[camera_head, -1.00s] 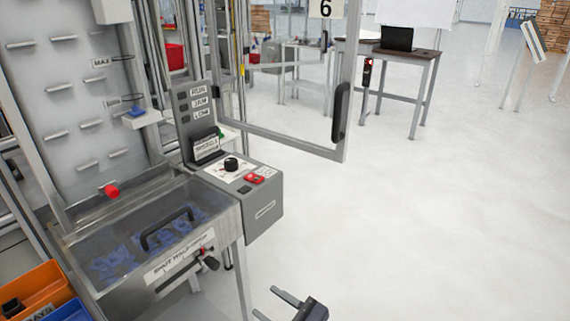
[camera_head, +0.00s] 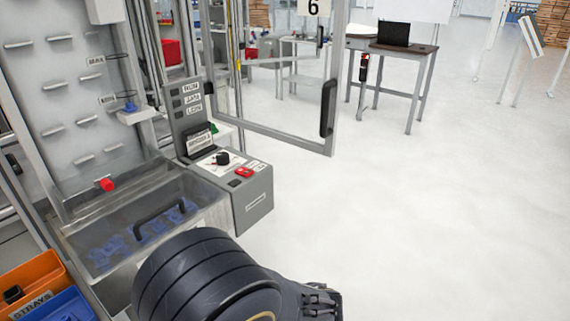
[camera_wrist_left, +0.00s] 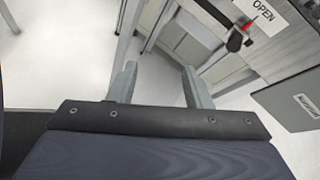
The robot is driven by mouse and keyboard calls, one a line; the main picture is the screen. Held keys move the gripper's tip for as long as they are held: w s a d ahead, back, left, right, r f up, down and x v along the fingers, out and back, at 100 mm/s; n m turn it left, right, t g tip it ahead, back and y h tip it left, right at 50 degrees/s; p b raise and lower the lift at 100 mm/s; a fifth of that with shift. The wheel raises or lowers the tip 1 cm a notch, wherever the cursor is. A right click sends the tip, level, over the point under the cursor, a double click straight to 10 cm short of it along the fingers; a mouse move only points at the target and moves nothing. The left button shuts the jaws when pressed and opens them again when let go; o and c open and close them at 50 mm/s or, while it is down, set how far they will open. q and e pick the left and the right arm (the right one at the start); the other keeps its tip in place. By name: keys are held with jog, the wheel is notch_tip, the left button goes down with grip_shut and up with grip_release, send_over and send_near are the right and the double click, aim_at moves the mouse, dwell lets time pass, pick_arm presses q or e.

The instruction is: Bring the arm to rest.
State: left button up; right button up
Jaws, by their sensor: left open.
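My left arm (camera_head: 205,280) comes up as a large dark ribbed link at the bottom of the head view, in front of the machine's hopper. A small dark part of it shows to its right at the bottom edge; the fingers cannot be made out there. In the left wrist view my left gripper (camera_wrist_left: 160,68) has its two grey fingers spread apart. Nothing is between them, and pale floor shows behind. My right gripper is in neither view.
The hopper (camera_head: 85,238) holds blue parts under a clear lid. A grey control box (camera_head: 255,205) juts out beside it. A framed door (camera_head: 285,137) stands open behind. Orange (camera_head: 30,272) and blue bins sit lower left. Floor at right is clear. A lever (camera_wrist_left: 236,40) shows near an OPEN label.

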pick_arm(q)
jog(key=s+a+r+n+t+h+p, duration=0.1)
jog(key=s+a+r+n+h+p, duration=0.2)
jog(key=s+a+r+n+h, duration=0.2)
jog(key=s+a+r+n+h+p, duration=0.3)
jog(key=s+r+n+h, duration=0.5)
jog(key=n, duration=0.6)
jog(key=a+r+h, duration=0.1)
jog(key=h, duration=0.1)
jog(key=shift+s+a+r+t+h+p, duration=0.35)
jog(key=shift+s+t+h, duration=0.05)
